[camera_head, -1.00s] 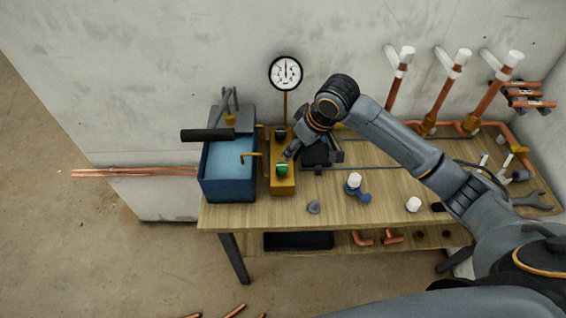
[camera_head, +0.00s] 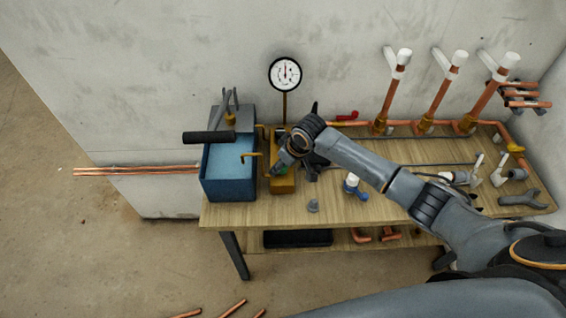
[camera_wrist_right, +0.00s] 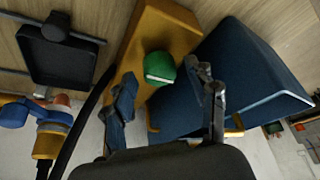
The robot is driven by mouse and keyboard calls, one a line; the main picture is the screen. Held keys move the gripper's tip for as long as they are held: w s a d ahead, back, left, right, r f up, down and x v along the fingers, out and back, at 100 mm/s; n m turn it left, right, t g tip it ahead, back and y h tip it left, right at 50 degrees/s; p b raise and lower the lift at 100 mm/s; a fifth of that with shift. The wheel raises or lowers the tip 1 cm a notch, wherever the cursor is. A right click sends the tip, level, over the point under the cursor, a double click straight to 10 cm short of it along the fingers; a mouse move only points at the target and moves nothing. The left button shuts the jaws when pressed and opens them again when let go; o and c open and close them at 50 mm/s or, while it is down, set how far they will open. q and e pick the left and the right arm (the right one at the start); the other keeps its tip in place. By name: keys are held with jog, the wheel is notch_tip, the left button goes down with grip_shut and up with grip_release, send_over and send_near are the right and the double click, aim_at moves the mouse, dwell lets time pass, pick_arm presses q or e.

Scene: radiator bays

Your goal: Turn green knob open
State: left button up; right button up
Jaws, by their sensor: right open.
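The green knob (camera_wrist_right: 159,67) sits on a yellow block (camera_wrist_right: 160,28) in the right wrist view. In the head view the yellow block (camera_head: 283,184) stands on the bench beside the blue tank, and the knob is mostly hidden by my right gripper. My right gripper (camera_wrist_right: 168,92) is open, with its two fingers apart on either side of the knob and short of it in the picture. I cannot tell whether either finger touches it. In the head view the right gripper (camera_head: 277,170) is over the block. My left gripper is not in view.
A blue water tank (camera_head: 228,184) with a black handle (camera_head: 208,136) stands left of the block. A pressure gauge (camera_head: 285,74) rises behind it. Copper pipes with white caps (camera_head: 459,57) line the wall.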

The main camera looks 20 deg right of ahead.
jog(key=c, duration=1.1)
jog(key=shift+c, duration=0.2)
